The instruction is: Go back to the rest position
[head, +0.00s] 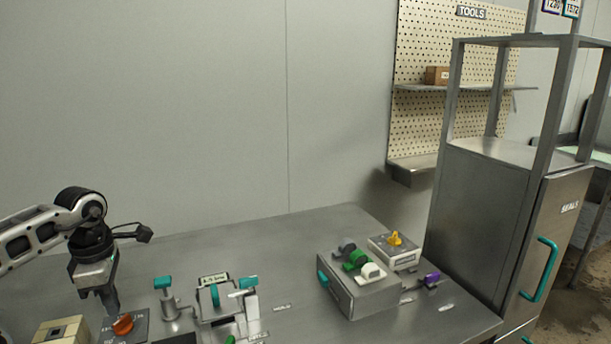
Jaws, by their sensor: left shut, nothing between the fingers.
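My left gripper (112,306) comes in from the left and points down over the metal table (240,238). It is shut and holds nothing. Its fingertips are just above or beside an orange knob (122,324) on a grey panel; I cannot tell whether they touch it. My right gripper is not in view.
Right of the gripper stand teal-handled valves (163,283) and a small labelled device (215,297). A grey box (358,295) with several knobs and a yellow-knobbed box (396,251) sit farther right. A beige block (62,330) is at lower left. A tall metal cabinet (483,213) borders the table.

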